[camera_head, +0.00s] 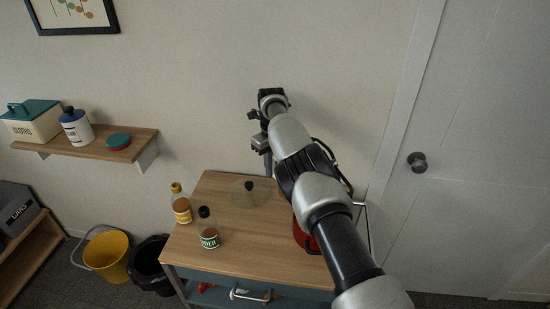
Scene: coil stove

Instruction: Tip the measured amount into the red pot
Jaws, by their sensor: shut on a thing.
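The red pot (303,238) stands on the right part of the wooden cart top, mostly hidden behind my arm; only a strip of its red side shows, and its inside is not in view. My gripper (259,142) is above the back of the cart, near the wall, higher than the pot and up and to its left in the picture. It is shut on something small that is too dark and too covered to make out. No measured contents can be seen.
On the cart top (233,251) stand a yellow-capped bottle (182,206), a dark-capped jar with a green label (208,232) and a clear lid with a black knob (250,192). A wall shelf (135,147) is at left. A yellow bucket (107,252) and black bin are on the floor.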

